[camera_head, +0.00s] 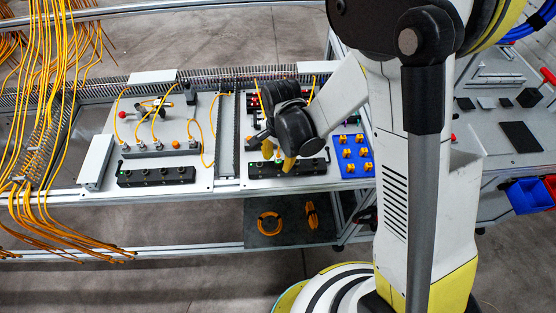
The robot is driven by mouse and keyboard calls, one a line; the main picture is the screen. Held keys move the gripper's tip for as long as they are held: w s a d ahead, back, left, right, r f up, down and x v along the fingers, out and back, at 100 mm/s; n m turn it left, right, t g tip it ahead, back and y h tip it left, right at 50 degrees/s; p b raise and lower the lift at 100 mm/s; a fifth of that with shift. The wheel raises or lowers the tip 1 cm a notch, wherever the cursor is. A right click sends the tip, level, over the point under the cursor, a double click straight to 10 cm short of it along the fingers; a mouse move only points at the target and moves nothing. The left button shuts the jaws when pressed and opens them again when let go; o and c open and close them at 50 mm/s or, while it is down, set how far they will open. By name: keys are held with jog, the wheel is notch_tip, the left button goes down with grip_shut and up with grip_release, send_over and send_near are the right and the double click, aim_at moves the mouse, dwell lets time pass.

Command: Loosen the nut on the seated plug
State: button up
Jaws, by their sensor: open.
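My gripper (278,157), black with yellow fingers, is open. It hangs low over the right-hand panel (231,183), just behind and above the front black port block (309,167). The seated plug and its nut cannot be made out clearly; my gripper and arm cover much of this panel. A small orange spot shows between the fingers, but I cannot tell whether it is the plug. I cannot tell whether the fingers touch anything.
A blue tray (343,165) with several yellow-orange parts lies right of my gripper. The left panel (205,168) carries orange cables and another black port block (156,176). Loose orange cables (37,100) hang at far left.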

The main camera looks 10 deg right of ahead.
grip_shut()
jog(key=shift+n, duration=0.4)
jog(key=n+b, duration=0.2)
jog(key=n, duration=0.1)
jog(key=shift+n, duration=0.4)
jog(key=n+b, duration=0.1)
jog(key=n, duration=0.3)
jog(key=shift+n, duration=0.3)
jog(key=n+b, duration=0.1)
jog(key=n, duration=0.3)
jog(key=shift+n+b, duration=0.4)
jog(key=shift+n, duration=2.1)
